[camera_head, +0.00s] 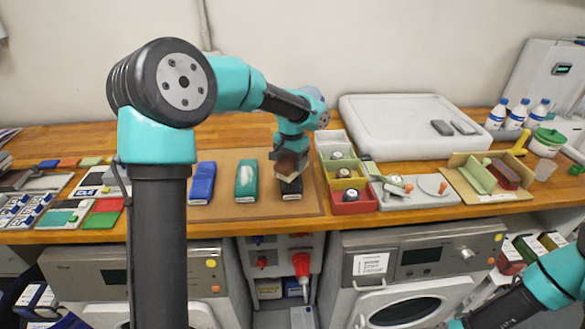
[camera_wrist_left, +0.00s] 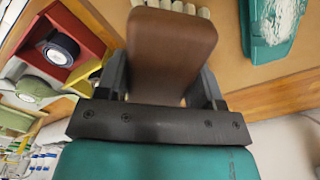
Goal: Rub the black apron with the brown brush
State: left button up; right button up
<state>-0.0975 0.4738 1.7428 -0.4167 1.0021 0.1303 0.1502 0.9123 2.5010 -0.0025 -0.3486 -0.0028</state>
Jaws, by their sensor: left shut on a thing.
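My left gripper (camera_head: 291,150) is shut on the brown brush (camera_wrist_left: 170,50), whose wooden back fills the space between the fingers in the left wrist view. Pale bristles show at its far end. In the head view the brush (camera_head: 289,167) is right over the black apron (camera_head: 291,190), a small dark folded bundle with a pale label at its front. The brush and gripper hide part of the apron; I cannot tell whether the bristles touch it. In the left wrist view the brush hides the apron. My right gripper is out of view.
A green folded apron (camera_head: 246,181) with a whitish patch and a blue one (camera_head: 201,184) lie left on the brown mat (camera_head: 222,209). Coloured bins (camera_head: 351,207) stand close on the right, then a grey tray (camera_head: 432,198). A white case (camera_head: 408,122) is behind.

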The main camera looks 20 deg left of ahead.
pick_arm(q)
jog(key=shift+r, duration=1.05)
